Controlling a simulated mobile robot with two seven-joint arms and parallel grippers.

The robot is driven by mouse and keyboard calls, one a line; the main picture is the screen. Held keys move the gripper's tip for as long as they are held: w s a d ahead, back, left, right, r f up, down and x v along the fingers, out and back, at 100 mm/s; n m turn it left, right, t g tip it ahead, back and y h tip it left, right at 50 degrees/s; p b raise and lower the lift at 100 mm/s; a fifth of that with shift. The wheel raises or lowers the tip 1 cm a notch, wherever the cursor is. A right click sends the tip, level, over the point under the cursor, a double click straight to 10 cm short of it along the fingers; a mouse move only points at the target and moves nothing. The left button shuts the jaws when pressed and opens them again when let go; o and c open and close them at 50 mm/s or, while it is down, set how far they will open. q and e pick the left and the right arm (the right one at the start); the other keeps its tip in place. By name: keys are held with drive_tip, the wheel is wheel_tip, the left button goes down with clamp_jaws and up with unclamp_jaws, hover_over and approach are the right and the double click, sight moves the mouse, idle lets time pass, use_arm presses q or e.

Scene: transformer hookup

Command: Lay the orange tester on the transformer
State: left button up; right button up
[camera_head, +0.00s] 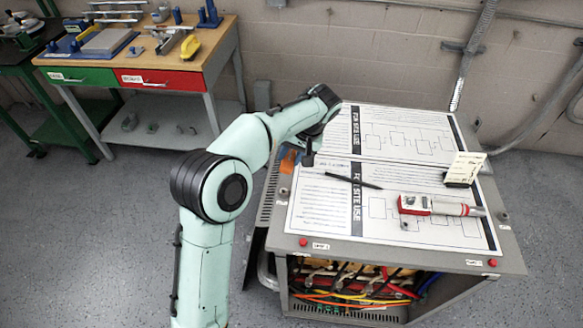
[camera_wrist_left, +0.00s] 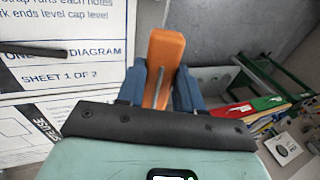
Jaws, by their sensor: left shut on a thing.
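The orange tester (camera_head: 288,162) is mostly hidden behind my left arm in the head view. In the left wrist view the tester (camera_wrist_left: 165,55) stands out between the blue fingers of my left gripper (camera_wrist_left: 160,88), which is shut on it. In the head view the left gripper (camera_head: 300,156) is at the left edge of the transformer (camera_head: 512,245). I cannot tell how high the tester is or whether it touches the top. The transformer is a grey cabinet with printed diagram sheets on top. My right gripper is not in view.
On the transformer top lie a black pen-like rod (camera_head: 353,181), a red and white instrument (camera_head: 437,206) and a cream card in a black base (camera_head: 463,170). The far and front-left sheet areas are clear. A wooden workbench (camera_head: 210,62) stands back left.

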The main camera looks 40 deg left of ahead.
use_arm(q)
drive_tip(key=shift+f+b, duration=0.3)
drive_tip(key=shift+f, duration=2.15)
drive_tip(key=o, duration=1)
drive_tip(key=shift+o, duration=0.2)
drive_tip(key=shift+d+f, duration=0.1)
drive_tip(key=shift+r, duration=0.2)
drive_tip(key=p+v, duration=0.2)
drive_tip(key=v, duration=1)
